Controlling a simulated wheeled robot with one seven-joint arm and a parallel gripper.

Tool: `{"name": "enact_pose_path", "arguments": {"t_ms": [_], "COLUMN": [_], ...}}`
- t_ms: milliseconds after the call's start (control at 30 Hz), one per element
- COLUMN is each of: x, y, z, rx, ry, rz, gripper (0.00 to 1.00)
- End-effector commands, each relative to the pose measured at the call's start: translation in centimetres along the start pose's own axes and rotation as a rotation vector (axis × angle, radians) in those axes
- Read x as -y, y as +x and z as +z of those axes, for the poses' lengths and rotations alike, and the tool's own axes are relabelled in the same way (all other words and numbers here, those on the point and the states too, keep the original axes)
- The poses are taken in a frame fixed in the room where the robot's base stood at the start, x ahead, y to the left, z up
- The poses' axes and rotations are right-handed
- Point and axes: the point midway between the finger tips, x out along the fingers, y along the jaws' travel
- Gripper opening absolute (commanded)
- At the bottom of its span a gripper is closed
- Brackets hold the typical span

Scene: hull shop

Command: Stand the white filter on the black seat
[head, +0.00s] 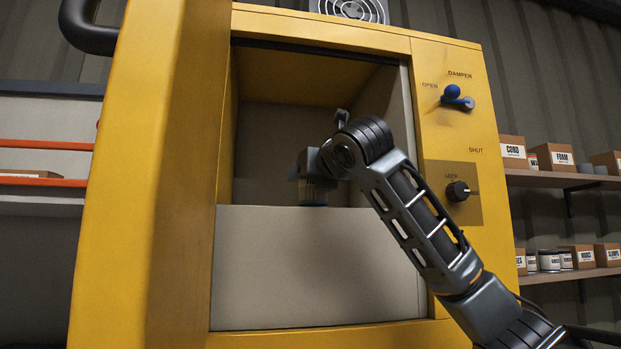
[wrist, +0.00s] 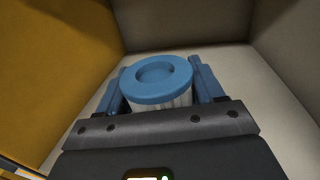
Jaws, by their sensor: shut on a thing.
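The white filter (wrist: 158,82) shows in the wrist view with a round blue cap that has a shallow recess, and white pleated sides below. My gripper (wrist: 162,90) is shut on it, with one blue finger on each side of the cap. In the head view my gripper (head: 313,192) reaches into the opening of the yellow cabinet, just above the grey front panel. That panel hides whatever lies below it. The filter's lower end is hidden in both views. The black seat is not visible in either view.
The yellow cabinet (head: 160,180) surrounds the opening, with a grey front panel (head: 315,265) across its lower half. A blue damper lever (head: 455,97) and a black lock knob (head: 458,191) are on its right face. Shelves with boxes (head: 513,152) stand at the right.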

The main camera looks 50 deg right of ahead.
Motion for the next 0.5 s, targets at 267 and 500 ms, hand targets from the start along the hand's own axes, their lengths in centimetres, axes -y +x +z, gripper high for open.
{"name": "enact_pose_path", "arguments": {"t_ms": [267, 500], "x": [-0.02, -0.01], "y": [-0.06, -0.04], "z": [-0.90, -1.32], "rx": [0.002, 0.002], "ry": [0.000, -0.001], "rz": [0.001, 0.001], "gripper": [0.34, 0.34]}}
